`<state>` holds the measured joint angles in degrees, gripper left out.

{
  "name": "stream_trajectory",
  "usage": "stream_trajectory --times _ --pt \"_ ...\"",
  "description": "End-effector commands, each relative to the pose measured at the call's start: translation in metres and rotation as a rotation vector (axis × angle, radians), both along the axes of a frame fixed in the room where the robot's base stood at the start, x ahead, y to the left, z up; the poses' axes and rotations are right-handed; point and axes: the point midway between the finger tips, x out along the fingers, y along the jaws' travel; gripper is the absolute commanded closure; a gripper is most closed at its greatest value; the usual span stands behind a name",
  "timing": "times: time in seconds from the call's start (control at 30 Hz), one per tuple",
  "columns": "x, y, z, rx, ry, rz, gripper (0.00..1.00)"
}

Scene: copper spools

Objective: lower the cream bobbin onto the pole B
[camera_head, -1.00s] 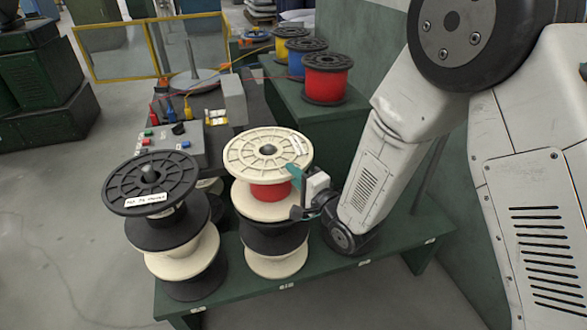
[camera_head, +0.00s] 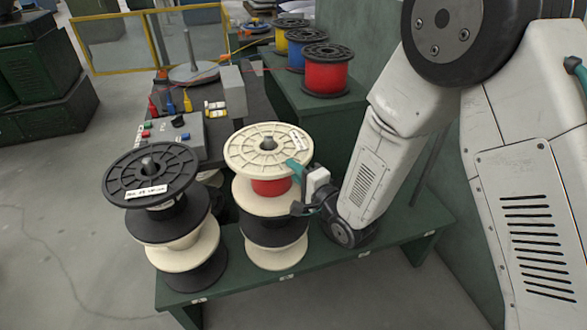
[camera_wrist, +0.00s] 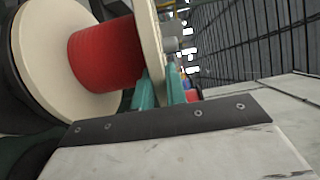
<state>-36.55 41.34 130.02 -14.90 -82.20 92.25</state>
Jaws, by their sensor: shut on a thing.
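The cream bobbin (camera_head: 245,150), with a red winding (camera_head: 270,187), is level at the top of the right-hand stack. A grey pole tip (camera_head: 268,143) shows through its hub, so the bobbin is around that pole. I cannot read which pole is B. My gripper (camera_head: 297,168) is shut on the right rim of the bobbin's upper flange. In the wrist view, the teal fingers (camera_wrist: 161,90) pinch the flange of the cream bobbin (camera_wrist: 150,38) beside the red winding (camera_wrist: 103,54). Whether its underside touches the stack below is hidden.
A stack topped by a labelled black spool (camera_head: 150,175) stands close on the left, on the same green bench (camera_head: 330,262). Black and cream spools (camera_head: 275,232) lie under the bobbin. A control box (camera_head: 168,138) and a red spool (camera_head: 326,72) stand behind.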

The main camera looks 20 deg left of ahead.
Motion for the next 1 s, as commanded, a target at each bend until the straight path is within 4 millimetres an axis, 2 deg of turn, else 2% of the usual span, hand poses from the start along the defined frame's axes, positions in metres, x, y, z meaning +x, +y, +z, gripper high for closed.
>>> stream_trajectory --times 0.13,0.17,0.2,0.23,0.27,0.57,1.0 --pt "0.001 0.001 0.003 0.006 -0.006 0.0 1.0" --pt "0.001 0.001 0.003 0.006 -0.006 0.0 0.83" --pt "0.001 0.001 0.003 0.006 -0.006 0.0 0.72" --pt "0.001 0.001 0.003 0.006 -0.006 0.0 0.64" --pt "0.001 0.0 0.003 0.005 -0.005 0.0 0.61" --pt "-0.002 -0.002 -0.001 -0.002 0.002 0.0 0.61" --pt "-0.041 -0.052 0.0 0.001 -0.001 -0.002 0.61"
